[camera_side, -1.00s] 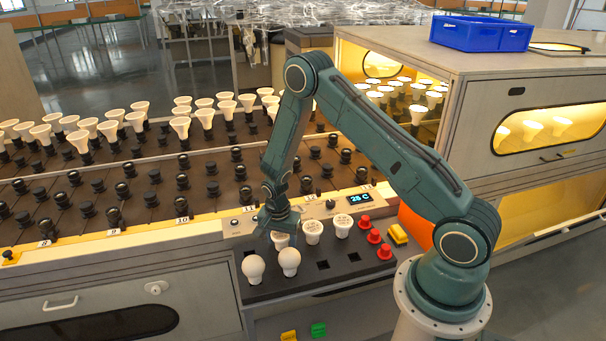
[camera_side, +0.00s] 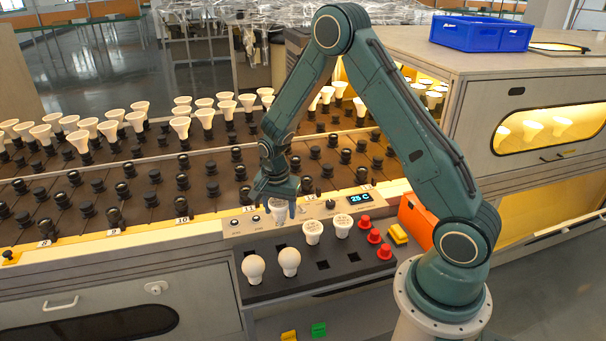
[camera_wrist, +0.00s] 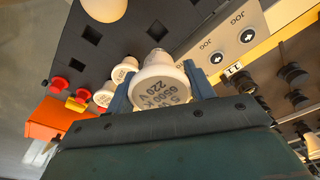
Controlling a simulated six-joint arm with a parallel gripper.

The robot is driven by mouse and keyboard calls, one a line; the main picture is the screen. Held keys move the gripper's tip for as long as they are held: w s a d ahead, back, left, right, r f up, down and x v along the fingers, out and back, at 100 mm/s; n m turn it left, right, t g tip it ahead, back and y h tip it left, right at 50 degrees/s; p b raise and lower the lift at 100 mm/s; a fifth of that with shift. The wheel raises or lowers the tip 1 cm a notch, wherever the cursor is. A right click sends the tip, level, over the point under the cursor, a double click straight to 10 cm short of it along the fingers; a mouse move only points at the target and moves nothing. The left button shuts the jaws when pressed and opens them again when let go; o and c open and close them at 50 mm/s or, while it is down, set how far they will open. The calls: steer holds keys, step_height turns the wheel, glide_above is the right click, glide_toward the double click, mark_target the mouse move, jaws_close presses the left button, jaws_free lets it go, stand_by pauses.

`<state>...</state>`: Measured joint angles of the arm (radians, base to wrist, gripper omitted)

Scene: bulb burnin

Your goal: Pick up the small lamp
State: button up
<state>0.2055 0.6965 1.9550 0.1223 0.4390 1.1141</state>
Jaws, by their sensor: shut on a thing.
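The small white lamp (camera_side: 278,206), a reflector type, is between the fingers of my gripper (camera_side: 276,207), which is shut on it. It hangs above the dark panel (camera_side: 307,276), near the panel's back edge. Two similar reflector lamps, one nearer (camera_side: 312,232) and one farther right (camera_side: 342,225), stand in the panel. Two round bulbs, left (camera_side: 253,268) and right (camera_side: 289,261), stand at its front left.
Red buttons (camera_side: 374,236) and a yellow button (camera_side: 398,233) lie right of the lamps. A control strip with a "25 C" display (camera_side: 361,200) runs behind. Racks of sockets and lit lamps (camera_side: 205,118) fill the left and back. Empty square holes (camera_side: 353,257) show in the panel.

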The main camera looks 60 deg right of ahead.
step_height(320, 180, up, 9)
steer(key=shift+f, duration=0.15)
stand_by(0.8)
steer(key=shift+w+d+f+n, duration=0.1)
steer(key=shift+w+d+n, duration=0.05)
steer(key=shift+w, duration=0.25)
steer(key=shift+w+d+n, duration=0.1)
steer(key=shift+w+n, duration=0.05)
steer(key=shift+w, duration=0.25)
steer(key=w+d+f+n, duration=0.1)
steer(key=w+d+n, duration=0.2)
steer(key=w, duration=0.4)
steer(key=w+d+f+n, duration=0.2)
steer(key=w+d+n, duration=0.2)
steer(key=w, duration=0.3)
steer(key=w+d+f+n+t+y, duration=0.1)
steer(key=w+d+n, duration=0.3)
steer(key=w+d, duration=0.1)
steer(key=shift+w+f, duration=0.35)
steer(key=shift+w, duration=0.55)
steer(key=shift+f, duration=0.15)
